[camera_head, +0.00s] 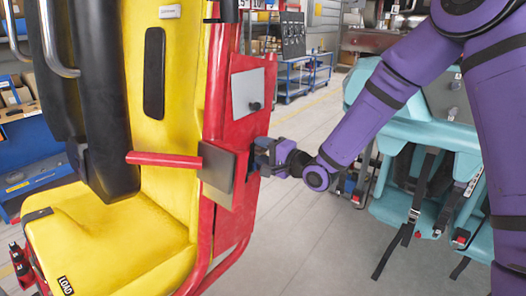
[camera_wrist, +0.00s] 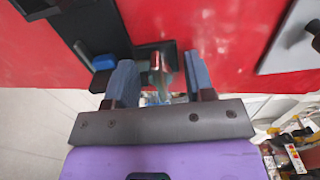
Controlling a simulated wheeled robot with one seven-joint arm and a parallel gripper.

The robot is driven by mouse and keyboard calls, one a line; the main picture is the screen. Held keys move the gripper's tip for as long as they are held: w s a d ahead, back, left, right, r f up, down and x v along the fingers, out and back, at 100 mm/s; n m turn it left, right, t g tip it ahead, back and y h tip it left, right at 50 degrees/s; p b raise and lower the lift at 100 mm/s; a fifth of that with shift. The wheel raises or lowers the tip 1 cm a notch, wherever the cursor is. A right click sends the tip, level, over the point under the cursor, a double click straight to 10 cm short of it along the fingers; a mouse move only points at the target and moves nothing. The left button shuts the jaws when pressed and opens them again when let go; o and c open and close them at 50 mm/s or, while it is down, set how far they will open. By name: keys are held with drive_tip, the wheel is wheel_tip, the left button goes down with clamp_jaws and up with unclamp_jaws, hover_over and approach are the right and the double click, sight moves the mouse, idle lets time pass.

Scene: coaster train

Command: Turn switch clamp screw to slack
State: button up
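In the wrist view, a small metallic screw or knob (camera_wrist: 159,68), likely the switch clamp screw, stands out from a dark mount (camera_wrist: 140,50) on the red panel (camera_wrist: 220,25). My gripper (camera_wrist: 160,82) has its two blue-grey fingers apart, one on each side of the knob. Gaps show between the knob and both fingers, so it is not gripped. In the head view, my gripper (camera_head: 262,158) is at the right edge of the red side panel (camera_head: 243,110) of the yellow seat. The knob is hidden there.
A blue part (camera_wrist: 104,62) sits beside the left finger. A grey plate with a black knob (camera_head: 247,92) is above my gripper on the panel. A red bar (camera_head: 165,159) and dark plate (camera_head: 217,170) are to the left. Teal seats (camera_head: 430,150) stand behind my arm.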

clamp_jaws()
